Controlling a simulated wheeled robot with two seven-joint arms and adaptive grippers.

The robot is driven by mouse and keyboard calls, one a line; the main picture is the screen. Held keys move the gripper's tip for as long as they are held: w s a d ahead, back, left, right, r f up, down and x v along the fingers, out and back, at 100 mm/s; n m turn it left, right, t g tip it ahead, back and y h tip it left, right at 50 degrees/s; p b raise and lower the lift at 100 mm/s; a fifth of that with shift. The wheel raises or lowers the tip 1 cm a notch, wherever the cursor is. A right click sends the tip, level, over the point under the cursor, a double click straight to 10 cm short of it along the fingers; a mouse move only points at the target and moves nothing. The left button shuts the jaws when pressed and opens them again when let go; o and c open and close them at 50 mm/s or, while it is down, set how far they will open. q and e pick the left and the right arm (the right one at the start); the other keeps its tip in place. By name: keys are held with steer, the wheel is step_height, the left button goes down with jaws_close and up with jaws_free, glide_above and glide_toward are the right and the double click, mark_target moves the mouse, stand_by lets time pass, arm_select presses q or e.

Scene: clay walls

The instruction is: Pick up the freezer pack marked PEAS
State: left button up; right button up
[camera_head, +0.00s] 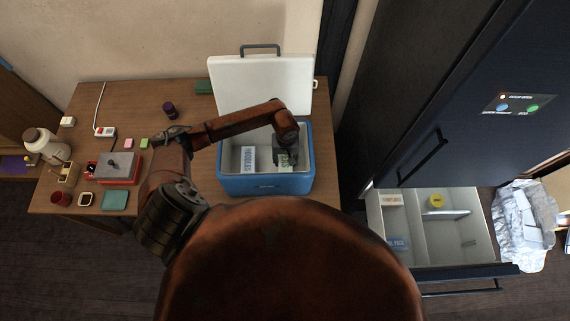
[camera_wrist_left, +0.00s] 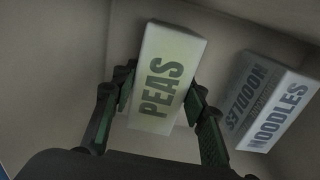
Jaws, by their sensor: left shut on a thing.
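The freezer pack marked PEAS (camera_wrist_left: 166,75) is a pale, greenish-white box with dark lettering, standing in the middle of the left wrist view. My left gripper (camera_wrist_left: 160,108) has a finger on each side of it and is shut on it. In the head view my left gripper (camera_head: 285,150) reaches down into the open blue cooler (camera_head: 265,185), and the PEAS pack (camera_head: 284,160) shows only partly under it. The pack is still inside the cooler; I cannot tell whether it touches the floor. My right gripper is not in view.
A NOODLES pack (camera_head: 248,159) stands in the cooler, left of the PEAS pack. The cooler's white lid (camera_head: 262,85) is raised at the back. The wooden table (camera_head: 180,95) holds a red-and-grey device (camera_head: 120,168) at left. An open freezer drawer (camera_head: 447,240) is at right.

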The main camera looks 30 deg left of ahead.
arm_select(q)
steer(key=c, duration=0.8)
steer(key=shift+o, duration=0.2)
